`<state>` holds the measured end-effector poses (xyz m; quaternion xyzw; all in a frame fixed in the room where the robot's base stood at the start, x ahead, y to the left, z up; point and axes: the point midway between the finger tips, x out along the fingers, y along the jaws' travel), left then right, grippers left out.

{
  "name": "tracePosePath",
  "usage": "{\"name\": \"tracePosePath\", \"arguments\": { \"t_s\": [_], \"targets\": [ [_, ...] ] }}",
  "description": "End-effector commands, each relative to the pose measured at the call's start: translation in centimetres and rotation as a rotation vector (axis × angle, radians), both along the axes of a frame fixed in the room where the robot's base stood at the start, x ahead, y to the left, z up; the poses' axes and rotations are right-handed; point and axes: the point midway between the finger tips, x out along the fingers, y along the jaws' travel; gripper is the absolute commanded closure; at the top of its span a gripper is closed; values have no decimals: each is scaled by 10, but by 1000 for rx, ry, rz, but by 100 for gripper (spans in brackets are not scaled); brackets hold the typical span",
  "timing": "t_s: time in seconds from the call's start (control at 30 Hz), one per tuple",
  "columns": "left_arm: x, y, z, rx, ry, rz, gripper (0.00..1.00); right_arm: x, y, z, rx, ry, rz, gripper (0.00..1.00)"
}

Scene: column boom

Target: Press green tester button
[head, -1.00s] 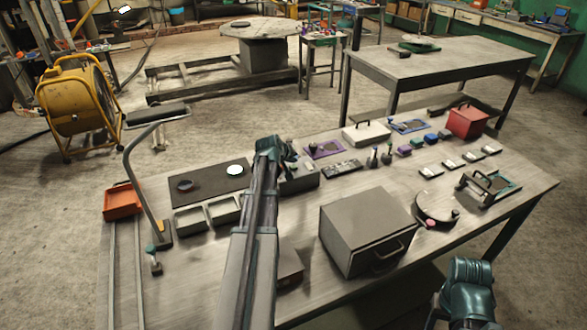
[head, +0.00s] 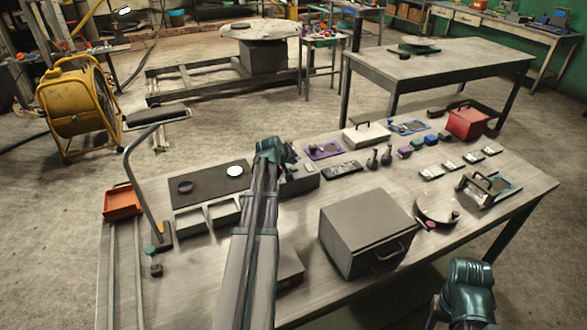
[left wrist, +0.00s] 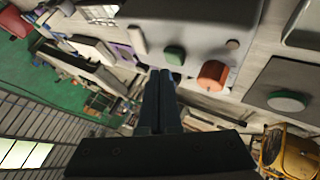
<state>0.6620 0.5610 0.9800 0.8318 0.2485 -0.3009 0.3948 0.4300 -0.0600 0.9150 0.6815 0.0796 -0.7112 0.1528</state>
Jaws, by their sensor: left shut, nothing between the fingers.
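The tester looks like a grey box (head: 303,184) on the near bench, partly hidden behind my left arm in the head view. In the left wrist view its grey face (left wrist: 195,30) carries a round green button (left wrist: 174,55) and a larger orange-red button (left wrist: 212,75). My left gripper (head: 287,158) is over the box. Its fingers are together and empty, and in the left wrist view their tips (left wrist: 162,73) appear just beside the green button; I cannot tell whether they touch it. My right arm shows at the lower right, but its fingers do not.
A dark mat (head: 208,193) with a pale disc (head: 235,171) lies left of the gripper. Grey trays (head: 192,220), a lamp-like stand (head: 137,180), a large grey box (head: 365,230) and a round turntable (head: 436,205) stand nearby. Several small parts lie further right.

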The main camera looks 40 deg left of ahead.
Motion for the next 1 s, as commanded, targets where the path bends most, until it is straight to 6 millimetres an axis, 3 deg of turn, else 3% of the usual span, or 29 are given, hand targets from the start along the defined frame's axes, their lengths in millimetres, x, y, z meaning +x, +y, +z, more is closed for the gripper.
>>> {"name": "tracePosePath", "arguments": {
  "t_s": [1.0],
  "targets": [
    [0,0,-9,0,0,0,100,0,0,-9,0,0,0,50]
  ]
}}
